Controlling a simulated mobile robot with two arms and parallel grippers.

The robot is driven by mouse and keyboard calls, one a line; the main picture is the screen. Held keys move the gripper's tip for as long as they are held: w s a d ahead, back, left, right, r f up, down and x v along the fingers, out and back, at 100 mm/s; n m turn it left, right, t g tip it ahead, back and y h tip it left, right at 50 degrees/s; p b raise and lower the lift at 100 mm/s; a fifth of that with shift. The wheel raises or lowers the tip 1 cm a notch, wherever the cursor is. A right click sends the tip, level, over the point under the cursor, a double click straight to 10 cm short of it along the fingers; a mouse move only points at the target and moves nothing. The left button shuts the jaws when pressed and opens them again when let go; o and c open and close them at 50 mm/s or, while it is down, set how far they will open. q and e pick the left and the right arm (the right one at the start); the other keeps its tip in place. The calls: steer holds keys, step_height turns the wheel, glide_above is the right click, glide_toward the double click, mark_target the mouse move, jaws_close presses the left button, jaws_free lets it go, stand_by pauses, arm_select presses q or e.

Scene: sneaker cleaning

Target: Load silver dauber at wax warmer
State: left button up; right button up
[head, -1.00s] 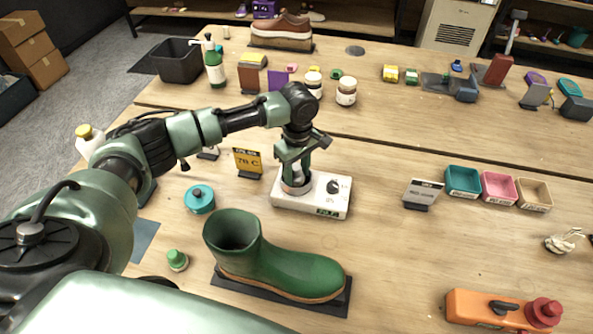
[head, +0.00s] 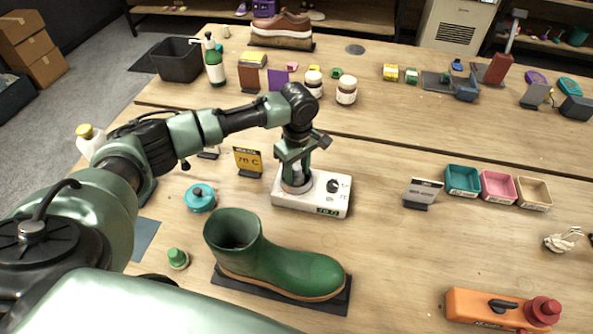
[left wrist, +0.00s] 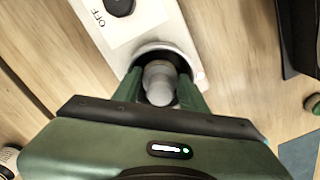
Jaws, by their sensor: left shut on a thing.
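The wax warmer (head: 318,195) is a white box with a dark knob and a small display, in the middle of the table. My left gripper (head: 296,180) points down over the round well at its left end. In the left wrist view my left gripper (left wrist: 160,88) is shut on the silver dauber (left wrist: 159,80), a grey rounded piece between the green fingers. The dauber sits over or in the dark well of the warmer (left wrist: 130,28); how deep it reaches is hidden. My right gripper is not in view.
A green boot (head: 285,268) stands on a dark mat in front of the warmer. A teal lidded pot (head: 199,198) and a yellow 70 C sign (head: 248,161) are to the left. Small trays (head: 463,180) stand right. Bare table lies between the warmer and the orange tool (head: 485,308).

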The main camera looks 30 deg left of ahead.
mark_target(297, 167)
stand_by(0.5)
arm_select(q)
steer(key=shift+s+f+p, duration=0.1)
steer(key=shift+p, duration=0.4)
stand_by(1.2)
step_height(297, 167, up, 7)
steer(key=p, duration=0.9)
stand_by(0.7)
